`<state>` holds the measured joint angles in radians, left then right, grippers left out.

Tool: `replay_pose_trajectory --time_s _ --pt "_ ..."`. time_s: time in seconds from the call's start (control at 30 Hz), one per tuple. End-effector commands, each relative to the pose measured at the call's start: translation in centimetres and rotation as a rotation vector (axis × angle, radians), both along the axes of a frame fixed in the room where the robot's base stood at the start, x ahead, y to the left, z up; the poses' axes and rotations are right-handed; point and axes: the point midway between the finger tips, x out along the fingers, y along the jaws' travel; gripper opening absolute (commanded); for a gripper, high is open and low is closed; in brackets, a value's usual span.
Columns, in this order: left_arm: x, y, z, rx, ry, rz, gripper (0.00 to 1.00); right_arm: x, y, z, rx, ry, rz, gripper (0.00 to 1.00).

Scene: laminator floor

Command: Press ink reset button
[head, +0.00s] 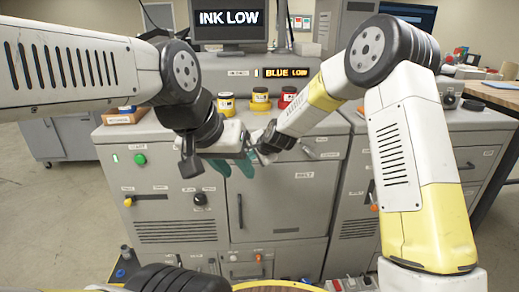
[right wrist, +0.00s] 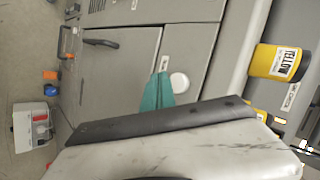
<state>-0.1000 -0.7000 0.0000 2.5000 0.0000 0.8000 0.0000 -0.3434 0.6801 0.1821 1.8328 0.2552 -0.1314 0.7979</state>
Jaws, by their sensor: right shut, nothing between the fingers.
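The screen (head: 229,20) reads INK LOW, and an amber display (head: 286,72) on the grey machine (head: 290,210) reads BLUE LOW. My right gripper (head: 247,161) is in front of the machine's upper front; its teal fingers are shut and empty. They show in the right wrist view (right wrist: 157,92) beside a round white button (right wrist: 179,82) on the panel; I cannot tell whether they touch it. A small label (right wrist: 164,62) by the button is unreadable. My left gripper (head: 222,167) is close beside the right one, its teal tip partly hidden, its opening unclear. The grippers hide the button in the head view.
Yellow ink pots (head: 260,97) and a red one (head: 287,97) stand on the machine's ledge. A green button (head: 140,159) is on the left panel. A wooden table (head: 495,95) is at the right. Open floor lies at the left.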

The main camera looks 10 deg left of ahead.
Motion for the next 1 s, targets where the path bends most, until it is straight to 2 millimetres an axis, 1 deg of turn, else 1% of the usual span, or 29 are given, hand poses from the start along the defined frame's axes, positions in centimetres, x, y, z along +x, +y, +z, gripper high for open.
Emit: replay_pose_trajectory --time_s 0.1,0.23,1.0 --pt "0.0 0.0 0.0 0.0 0.0 0.0 0.36 0.73 0.23 -0.08 0.0 0.002 0.0 0.0" --pt "0.0 0.0 0.0 0.0 0.0 0.0 0.36 1.1 0.31 -0.02 -0.001 0.001 0.0 0.0" --pt "0.0 0.0 0.0 0.0 0.0 0.0 0.36 1.1 0.31 -0.02 -0.001 0.001 0.0 0.0"
